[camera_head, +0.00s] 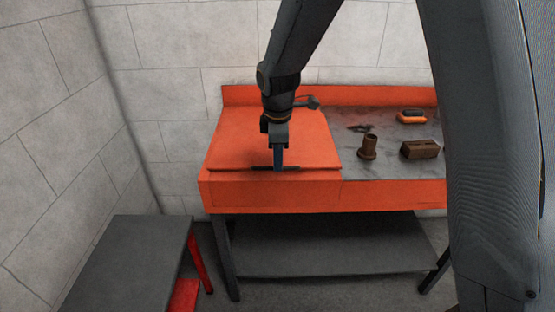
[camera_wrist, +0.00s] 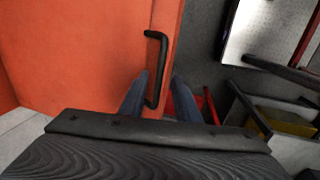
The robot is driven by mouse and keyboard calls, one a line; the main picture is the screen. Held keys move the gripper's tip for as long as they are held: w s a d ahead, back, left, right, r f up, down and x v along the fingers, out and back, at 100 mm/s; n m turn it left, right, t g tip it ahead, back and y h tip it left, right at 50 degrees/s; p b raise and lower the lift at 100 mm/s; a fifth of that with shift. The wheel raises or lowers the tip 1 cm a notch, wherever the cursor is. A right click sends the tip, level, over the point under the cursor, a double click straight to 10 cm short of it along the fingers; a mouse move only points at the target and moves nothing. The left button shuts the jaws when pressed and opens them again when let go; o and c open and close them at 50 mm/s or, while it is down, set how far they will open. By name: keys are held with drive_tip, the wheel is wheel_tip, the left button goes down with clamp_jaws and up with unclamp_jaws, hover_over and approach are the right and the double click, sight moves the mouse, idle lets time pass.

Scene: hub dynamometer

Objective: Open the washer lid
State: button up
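The washer lid (camera_head: 240,140) is a flat orange panel on the left part of an orange bench, and it lies closed. It fills the left of the wrist view (camera_wrist: 80,50). A dark bar handle (camera_head: 259,168) runs along its front edge; the wrist view shows the handle (camera_wrist: 163,50) as a bent black bar. My gripper (camera_head: 279,168) points down at the handle. In the wrist view its two fingers (camera_wrist: 162,77) stand apart on either side of the handle's near part, with a visible gap. I cannot tell whether either finger touches it.
On the grey top (camera_head: 375,125) to the right stand a brown cup-like part (camera_head: 368,147), a brown block (camera_head: 420,149) and an orange-and-black item (camera_head: 411,117). A dark low table (camera_head: 125,260) stands at the front left. Block walls close off the back and left.

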drive_tip(key=shift+w+f, duration=0.25)
drive_tip(key=shift+f, duration=0.75)
clamp_jaws()
